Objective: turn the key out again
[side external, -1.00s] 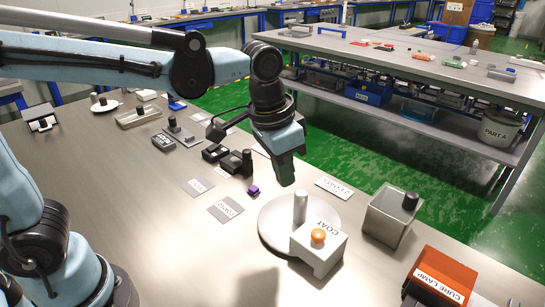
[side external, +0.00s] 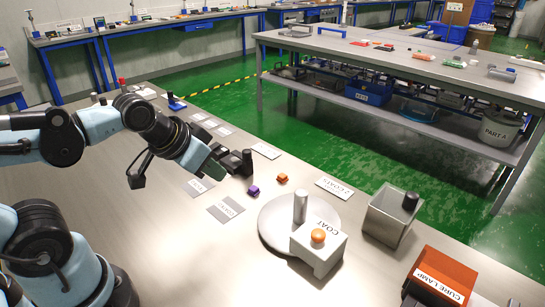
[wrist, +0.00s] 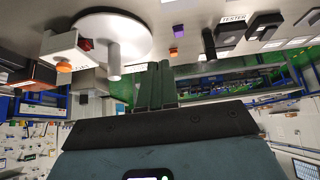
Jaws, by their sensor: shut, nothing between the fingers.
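I cannot pick out a key for certain. The box marked COAT (side external: 318,252), with an orange round knob (side external: 318,236) on top, stands at the front edge of a grey round plate (side external: 268,228) with an upright metal post (side external: 300,207). In the wrist view a small red part (wrist: 86,44) shows beside the COAT box (wrist: 62,45); whether it is a key is unclear. My gripper (side external: 207,170) is shut and empty, above the table left of the plate and apart from it. Its fingers also show in the wrist view (wrist: 157,85).
A purple cube (side external: 253,190) and an orange cube (side external: 283,177) lie behind and left of the plate. Black devices (side external: 238,162) stand near my gripper. An open metal bin (side external: 388,222) and an orange CURE LAMP unit (side external: 446,277) stand right. The front table is clear.

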